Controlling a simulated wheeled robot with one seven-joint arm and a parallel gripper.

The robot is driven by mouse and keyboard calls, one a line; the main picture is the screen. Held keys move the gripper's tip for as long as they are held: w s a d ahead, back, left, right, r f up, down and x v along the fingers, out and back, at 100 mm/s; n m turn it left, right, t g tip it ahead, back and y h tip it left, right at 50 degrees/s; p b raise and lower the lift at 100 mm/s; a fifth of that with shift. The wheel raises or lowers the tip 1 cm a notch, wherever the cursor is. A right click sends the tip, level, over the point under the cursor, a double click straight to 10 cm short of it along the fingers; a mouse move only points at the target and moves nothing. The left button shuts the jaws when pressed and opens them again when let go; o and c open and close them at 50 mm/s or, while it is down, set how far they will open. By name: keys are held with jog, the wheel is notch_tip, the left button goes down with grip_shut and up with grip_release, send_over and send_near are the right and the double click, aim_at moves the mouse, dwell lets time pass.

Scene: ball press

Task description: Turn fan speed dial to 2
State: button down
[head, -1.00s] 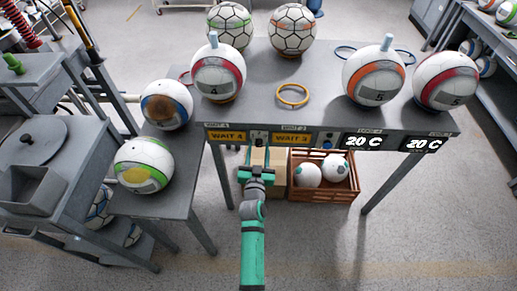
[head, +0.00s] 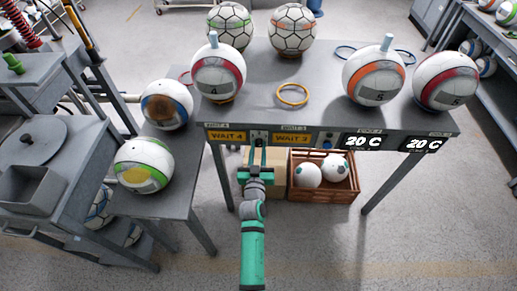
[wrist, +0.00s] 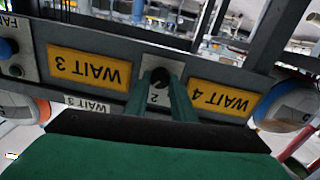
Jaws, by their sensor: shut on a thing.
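The fan speed dial (wrist: 158,76) is a small dark knob on a light plate on the table's front edge, between two yellow signs. The wrist view is upside down, and a "2" mark shows beside the knob. Which way the knob points is too small to tell. In the head view the dial's plate (head: 260,134) is partly covered by the fingertips. My gripper (head: 259,146) reaches up to the panel with its two green fingers drawn close together. In the wrist view my gripper (wrist: 160,84) has one finger on each side of the knob and is shut on it.
The signs read WAIT 4 (head: 228,137) and WAIT 3 (head: 291,139). A blue button (head: 327,144) and two 20 C displays lie to the right. Below are a cardboard box (head: 277,181) and a brown crate (head: 322,197) with balls. Balls stand on the table above.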

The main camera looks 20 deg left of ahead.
jog(key=n, duration=0.4)
jog(key=shift+n, duration=1.8)
jog(key=c, duration=1.5)
grip_release()
jog(key=v, duration=1.1)
jog(key=shift+f, duration=0.15)
